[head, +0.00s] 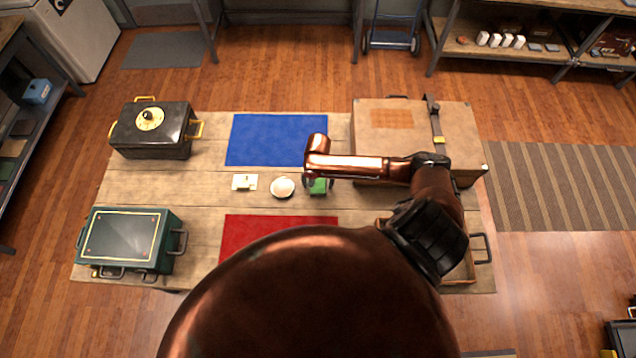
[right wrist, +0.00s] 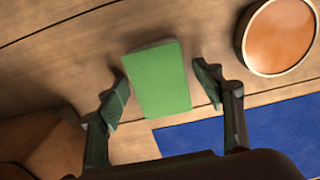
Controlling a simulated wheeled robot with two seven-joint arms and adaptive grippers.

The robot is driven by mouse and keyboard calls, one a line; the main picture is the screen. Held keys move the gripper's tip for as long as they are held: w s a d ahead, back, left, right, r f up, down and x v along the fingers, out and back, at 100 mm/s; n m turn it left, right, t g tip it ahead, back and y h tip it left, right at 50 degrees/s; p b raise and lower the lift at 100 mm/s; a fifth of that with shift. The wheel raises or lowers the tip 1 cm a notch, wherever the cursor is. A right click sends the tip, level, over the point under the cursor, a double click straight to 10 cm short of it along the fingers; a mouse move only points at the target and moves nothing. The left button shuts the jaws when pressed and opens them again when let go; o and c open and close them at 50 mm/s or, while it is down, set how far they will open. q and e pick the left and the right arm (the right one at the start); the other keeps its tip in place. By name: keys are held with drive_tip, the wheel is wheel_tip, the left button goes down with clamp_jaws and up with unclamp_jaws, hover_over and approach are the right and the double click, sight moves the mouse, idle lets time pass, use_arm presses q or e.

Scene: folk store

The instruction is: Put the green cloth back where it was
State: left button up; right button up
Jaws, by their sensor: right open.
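The green cloth (right wrist: 158,80) is a folded, block-like green piece lying on the wooden table. In the head view the green cloth (head: 319,186) shows in part beneath my right arm, just right of a small round dish. My right gripper (right wrist: 168,92) is open, with one finger on each side of the cloth and a gap on both sides. In the head view my right gripper (head: 317,180) is mostly hidden by its own arm. My left gripper is not in view.
A round dish (head: 283,187) and a small white item (head: 244,182) stand left of the cloth. Blue (head: 277,139) and red (head: 262,226) mats lie behind and in front. A large tan case (head: 460,125), a black box (head: 150,140) and a green box (head: 125,240) flank them.

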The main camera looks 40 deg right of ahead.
sight(318, 183)
drive_tip(key=shift+r, duration=0.1)
wheel_tip(318, 183, up, 12)
idle(0.6)
